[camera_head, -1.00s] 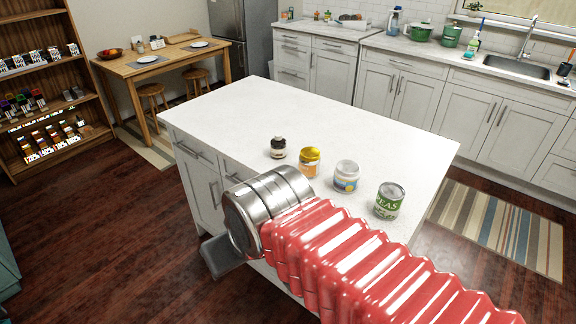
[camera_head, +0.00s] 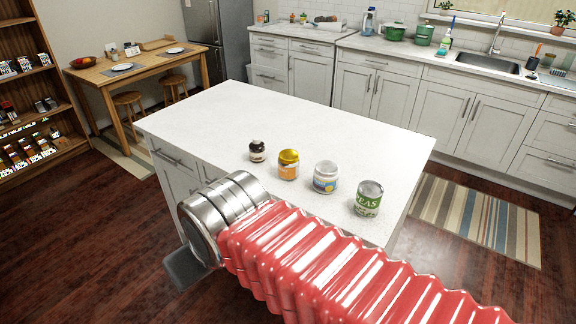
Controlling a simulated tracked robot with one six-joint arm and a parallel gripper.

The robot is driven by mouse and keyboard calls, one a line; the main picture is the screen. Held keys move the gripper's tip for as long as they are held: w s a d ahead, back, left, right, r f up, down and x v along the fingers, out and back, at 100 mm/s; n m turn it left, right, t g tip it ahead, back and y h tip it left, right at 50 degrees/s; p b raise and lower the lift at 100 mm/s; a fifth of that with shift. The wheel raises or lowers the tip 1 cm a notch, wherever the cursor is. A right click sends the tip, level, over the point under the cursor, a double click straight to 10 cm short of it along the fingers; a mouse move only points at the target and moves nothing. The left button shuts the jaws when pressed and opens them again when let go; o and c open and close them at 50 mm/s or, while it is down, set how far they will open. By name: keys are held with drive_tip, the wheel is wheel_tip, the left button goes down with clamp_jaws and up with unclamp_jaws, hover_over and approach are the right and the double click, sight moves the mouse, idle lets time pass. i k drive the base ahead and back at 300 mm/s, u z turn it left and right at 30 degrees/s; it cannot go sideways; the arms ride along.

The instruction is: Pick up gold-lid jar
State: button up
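The gold-lid jar (camera_head: 288,165) stands upright on the white island counter, with a gold lid and an orange label. It is between a small dark jar (camera_head: 257,151) on its left and a white-lidded jar with a blue and yellow label (camera_head: 325,177) on its right. My gripper (camera_head: 183,268) shows only as a dark grey part below the metal wrist, left of and below the jars, off the island's near side. It is apart from the gold-lid jar. Its fingers are mostly hidden, so its opening does not show.
A green peas can (camera_head: 368,198) stands at the right of the row. The island counter (camera_head: 270,112) is clear behind the jars. A wooden table (camera_head: 128,75) and a shelf (camera_head: 22,90) stand at the left. A striped rug (camera_head: 475,220) lies on the right.

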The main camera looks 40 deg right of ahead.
sight(289, 160)
drive_tip(key=z, duration=0.05)
drive_tip(key=i, duration=1)
drive_tip(key=u, duration=0.05)
